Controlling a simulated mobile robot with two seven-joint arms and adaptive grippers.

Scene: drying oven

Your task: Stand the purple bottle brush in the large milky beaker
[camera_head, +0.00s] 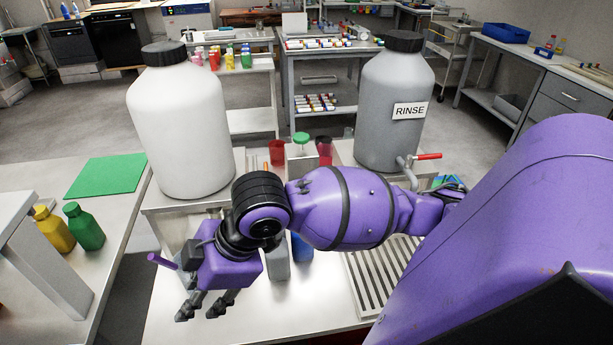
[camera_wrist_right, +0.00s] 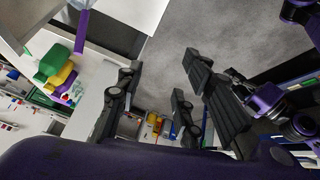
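My right gripper (camera_head: 202,308) comes in from the right in the head view. It hangs low over the front left of the middle bench with its two dark fingers apart and nothing between them. Its fingers also show apart in the wrist view (camera_wrist_right: 152,108). A thin purple rod (camera_head: 162,262), perhaps the brush's handle, sticks out left of the gripper; its lower part is hidden. A purple rod also shows in the wrist view (camera_wrist_right: 82,30). I cannot make out the large milky beaker; my right arm covers much of the bench. My left gripper is not clearly seen.
A white canister (camera_head: 180,125) and a grey RINSE canister (camera_head: 395,110) stand at the back of the bench. A grooved drain tray (camera_head: 385,285) lies at right. Green (camera_head: 85,228) and yellow (camera_head: 53,230) bottles stand on the left table. Blue and grey items sit behind my wrist.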

